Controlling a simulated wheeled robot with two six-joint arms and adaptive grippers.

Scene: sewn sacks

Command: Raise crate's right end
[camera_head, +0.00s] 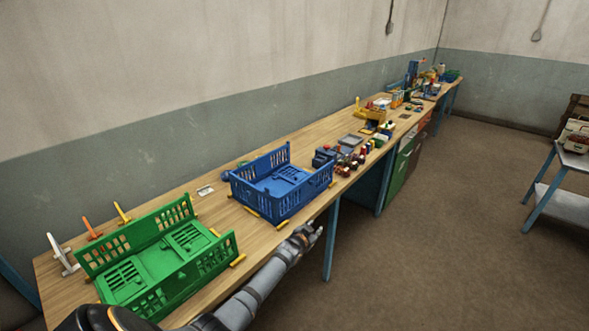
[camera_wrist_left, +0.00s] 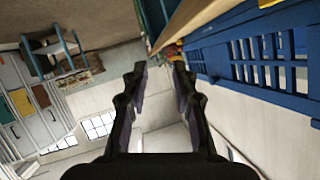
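A blue slatted crate (camera_head: 297,200) stands on the wooden bench, its base level on the top as far as I can see. Its slatted wall also fills the upper right of the left wrist view (camera_wrist_left: 255,85). A green slatted crate (camera_head: 150,292) stands on the bench to its left. My left gripper (camera_head: 314,232) is just off the bench's front edge, in front of the blue crate and near its right part. In the left wrist view its two fingers (camera_wrist_left: 158,85) are apart with nothing between them. My right gripper is not in view.
The wooden bench (camera_head: 207,201) runs along the wall. Small jars and tools (camera_head: 347,160) crowd it just right of the blue crate. Orange and white pegs (camera_head: 92,229) stand behind the green crate. Open floor (camera_head: 430,230) lies in front of the bench.

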